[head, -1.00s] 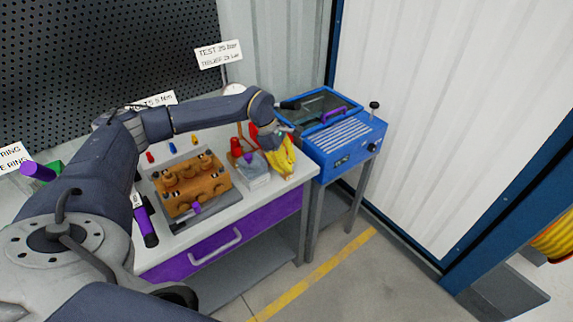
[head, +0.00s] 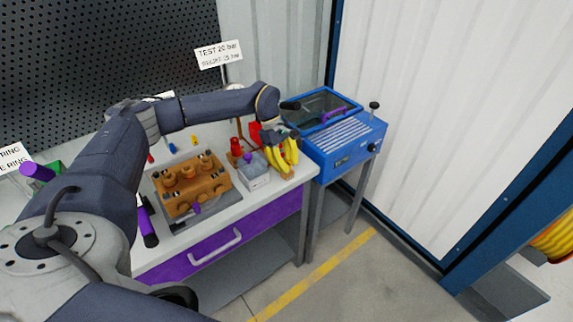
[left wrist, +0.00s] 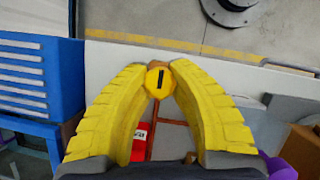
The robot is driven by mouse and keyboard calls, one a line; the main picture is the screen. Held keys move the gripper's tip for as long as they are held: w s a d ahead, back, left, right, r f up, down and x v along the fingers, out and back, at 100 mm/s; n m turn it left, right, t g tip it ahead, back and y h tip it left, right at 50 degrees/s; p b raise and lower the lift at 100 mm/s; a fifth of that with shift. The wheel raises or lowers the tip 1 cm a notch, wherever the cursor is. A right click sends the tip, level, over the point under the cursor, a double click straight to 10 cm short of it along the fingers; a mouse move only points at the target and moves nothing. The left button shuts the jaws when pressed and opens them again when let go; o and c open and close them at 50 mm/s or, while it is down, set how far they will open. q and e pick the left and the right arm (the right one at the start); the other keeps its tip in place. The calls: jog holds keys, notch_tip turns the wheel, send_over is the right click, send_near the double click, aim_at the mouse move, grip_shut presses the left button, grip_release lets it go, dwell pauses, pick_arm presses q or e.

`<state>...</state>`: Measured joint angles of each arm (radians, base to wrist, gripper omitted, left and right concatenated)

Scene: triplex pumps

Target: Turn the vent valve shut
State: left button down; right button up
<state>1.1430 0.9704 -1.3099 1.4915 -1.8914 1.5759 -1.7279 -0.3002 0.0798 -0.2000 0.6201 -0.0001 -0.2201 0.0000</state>
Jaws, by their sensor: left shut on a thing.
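The vent valve shows in the left wrist view as a round yellow knob (left wrist: 160,81) with a black bar mark that runs nearly up and down in the picture. My left gripper (head: 286,168) has yellow ribbed fingers and is at the right end of the bench. In the left wrist view its fingertips press on the knob from both sides. In the head view the fingers hide the knob. My right gripper is not in view.
A blue machine (head: 345,140) on a stand is close to the right of my gripper. A grey block (head: 254,176) and a red part (head: 236,147) stand just left. An orange-brown pump block (head: 190,187) sits farther left on the bench (head: 283,187). The floor in front is clear.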

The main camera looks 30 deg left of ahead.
pick_arm(q)
jog(key=shift+d, duration=0.2)
jog(key=c, duration=1.3)
grip_release()
jog(key=shift+o, duration=1.2)
jog(key=shift+a, duration=0.1)
jog(key=v, duration=0.7)
jog(key=shift+r, duration=0.25)
jog(key=shift+a, duration=0.1)
